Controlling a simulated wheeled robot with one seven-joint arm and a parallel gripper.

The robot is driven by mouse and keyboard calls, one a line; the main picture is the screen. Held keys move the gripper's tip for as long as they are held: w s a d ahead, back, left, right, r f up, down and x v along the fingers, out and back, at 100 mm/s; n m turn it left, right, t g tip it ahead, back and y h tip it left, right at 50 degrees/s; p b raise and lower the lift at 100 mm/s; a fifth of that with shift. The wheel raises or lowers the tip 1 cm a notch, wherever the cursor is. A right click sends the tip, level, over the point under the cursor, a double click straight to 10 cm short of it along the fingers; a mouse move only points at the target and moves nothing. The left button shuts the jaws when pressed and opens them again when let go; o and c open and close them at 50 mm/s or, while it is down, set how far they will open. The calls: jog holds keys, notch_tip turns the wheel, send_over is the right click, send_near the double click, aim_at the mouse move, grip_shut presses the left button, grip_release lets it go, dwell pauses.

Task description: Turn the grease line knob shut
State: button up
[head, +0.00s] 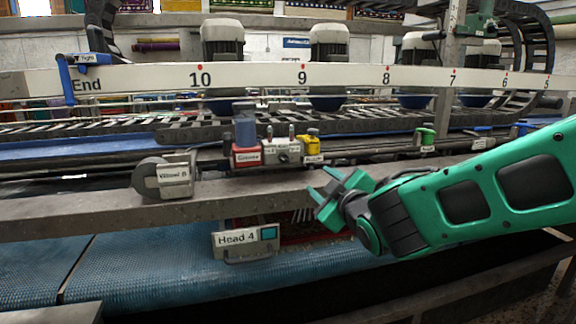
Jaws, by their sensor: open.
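A small red block with a label that seems to read "Grease" (247,157) sits on the rail behind the front beam, left of centre. A blue-grey cylinder (245,133) stands upright on it; I cannot tell whether this is the grease line knob or how it is turned. My green gripper (321,184) is open and empty, in front of the beam, to the right of and lower than the red block. It appears apart from the block.
A grey fitting with small levers (282,150) and a yellow fitting (312,143) stand just right of the red block. A grey roller unit (167,177) is to the left on the long beam (80,216). A "Head 4" sign (237,239) hangs below.

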aim_at(286, 161)
jog(key=a+r+n+y, duration=0.2)
jog(key=a, duration=0.3)
jog(key=x, duration=0.9)
jog(key=shift+w+r, duration=0.2)
jog(key=shift+w, duration=0.25)
jog(key=shift+m, duration=0.3)
grip_shut()
